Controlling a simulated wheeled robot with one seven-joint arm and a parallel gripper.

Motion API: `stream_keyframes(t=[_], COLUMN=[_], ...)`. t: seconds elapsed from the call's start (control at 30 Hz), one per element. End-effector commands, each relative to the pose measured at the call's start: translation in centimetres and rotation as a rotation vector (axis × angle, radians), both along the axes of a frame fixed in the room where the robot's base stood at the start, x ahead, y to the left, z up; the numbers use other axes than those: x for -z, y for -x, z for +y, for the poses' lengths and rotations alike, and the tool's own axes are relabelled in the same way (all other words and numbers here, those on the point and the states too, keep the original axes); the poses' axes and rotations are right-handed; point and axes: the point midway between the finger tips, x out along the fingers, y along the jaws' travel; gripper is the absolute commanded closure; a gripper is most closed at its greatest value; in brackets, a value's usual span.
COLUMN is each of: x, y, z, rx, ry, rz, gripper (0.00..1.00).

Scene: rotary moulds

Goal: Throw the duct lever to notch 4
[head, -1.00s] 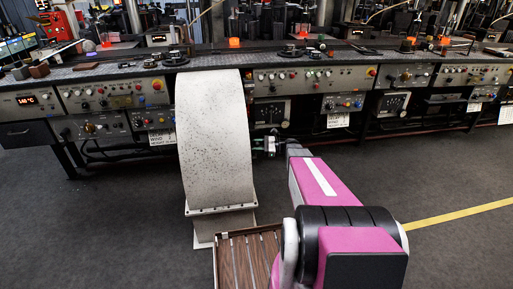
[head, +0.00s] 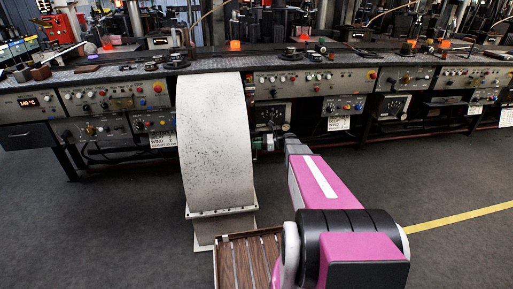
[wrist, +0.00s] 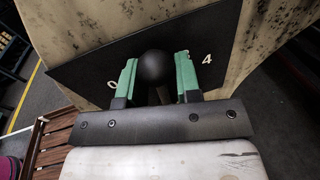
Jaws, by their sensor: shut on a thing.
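The duct lever shows in the wrist view as a round black knob (wrist: 153,66) on a short stem, in front of a dark plate (wrist: 95,68). White marks 0 and 4 are on the plate, 0 left of the knob and 4 right of it. My gripper (wrist: 157,74) is shut on the lever, its green fingers on either side of the knob. The lever stands between the two marks; its exact notch cannot be told. In the head view the speckled pale duct (head: 216,150) hides the plate and lever, and my gripper (head: 263,143) is at its right side.
A long bench with control panels (head: 310,82) runs behind the duct. A slatted wooden surface (head: 240,262) lies low in front of it. Open grey floor lies to the left and right, with a yellow line (head: 460,216) on the right.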

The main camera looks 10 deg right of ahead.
Motion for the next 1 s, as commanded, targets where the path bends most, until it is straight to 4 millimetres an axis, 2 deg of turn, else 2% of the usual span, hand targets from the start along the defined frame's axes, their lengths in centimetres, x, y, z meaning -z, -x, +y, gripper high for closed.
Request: stream_keyframes(t=[0.03,0.2,0.5,0.7,1.0], x=[0.1,0.5,1.4,2.0,2.4], y=[-0.8,-2.4,-4.5,-5.2,-5.7], z=[0.0,0.0,-0.1,-0.1,-0.1], rx=[0.000,0.000,0.000,0.000,0.001], ry=[0.001,0.001,-0.001,0.000,0.000], rz=[0.043,0.202,0.444,0.551,0.622], gripper=[1.00,1.00,1.00,1.00,1.00])
